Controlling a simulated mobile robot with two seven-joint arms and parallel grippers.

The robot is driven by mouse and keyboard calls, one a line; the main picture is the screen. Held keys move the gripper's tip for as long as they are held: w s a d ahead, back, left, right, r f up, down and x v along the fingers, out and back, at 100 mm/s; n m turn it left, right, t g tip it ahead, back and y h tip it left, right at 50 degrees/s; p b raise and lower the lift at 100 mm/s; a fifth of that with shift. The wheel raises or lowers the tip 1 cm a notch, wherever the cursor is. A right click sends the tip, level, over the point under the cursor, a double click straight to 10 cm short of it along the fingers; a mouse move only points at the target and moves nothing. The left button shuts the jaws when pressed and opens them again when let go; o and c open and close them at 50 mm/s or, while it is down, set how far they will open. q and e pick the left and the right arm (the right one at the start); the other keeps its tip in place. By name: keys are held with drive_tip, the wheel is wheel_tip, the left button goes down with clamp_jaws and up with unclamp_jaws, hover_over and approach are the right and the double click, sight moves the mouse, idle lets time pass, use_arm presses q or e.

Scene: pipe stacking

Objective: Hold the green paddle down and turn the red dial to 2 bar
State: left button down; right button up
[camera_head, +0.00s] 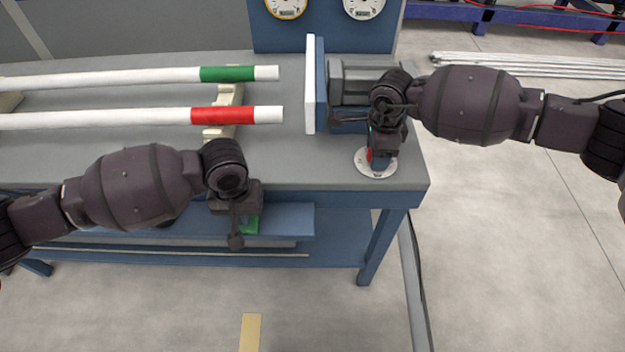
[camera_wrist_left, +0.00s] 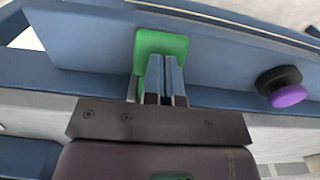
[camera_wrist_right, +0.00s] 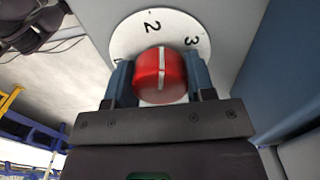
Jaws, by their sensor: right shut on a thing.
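The green paddle (camera_head: 252,224) is on the blue bench front, partly hidden by my left gripper (camera_head: 236,238). In the left wrist view my left fingers (camera_wrist_left: 166,78) are together, with their tips over the green paddle (camera_wrist_left: 160,44); whether it is pressed down cannot be told. The red dial (camera_wrist_right: 160,75) sits on a white round scale (camera_wrist_right: 128,42) with the numbers 2 and 3 showing. My right gripper (camera_wrist_right: 161,82) is shut on the red dial, one finger on each side. The dial's white line points up, near the 2 and slightly toward the 3.
Two white pipes lie on the bench (camera_head: 120,160), one with a green band (camera_head: 227,74), one with a red band (camera_head: 222,115). A white upright plate (camera_head: 310,85) stands beside the dial. A purple-topped black knob (camera_wrist_left: 287,92) shows in the left wrist view. Two gauges (camera_head: 286,7) are behind.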

use_arm(q)
drive_tip(key=shift+f, duration=0.25)
drive_tip(key=shift+s+f, duration=0.1)
use_arm(e)
drive_tip(key=shift+n, duration=1.2)
use_arm(q)
drive_tip(key=shift+r, duration=2.2)
use_arm(e)
drive_tip(key=o, duration=0.9)
drive_tip(key=shift+c, duration=0.2)
drive_tip(key=shift+r, duration=0.15)
drive_tip(key=shift+r, duration=3.4)
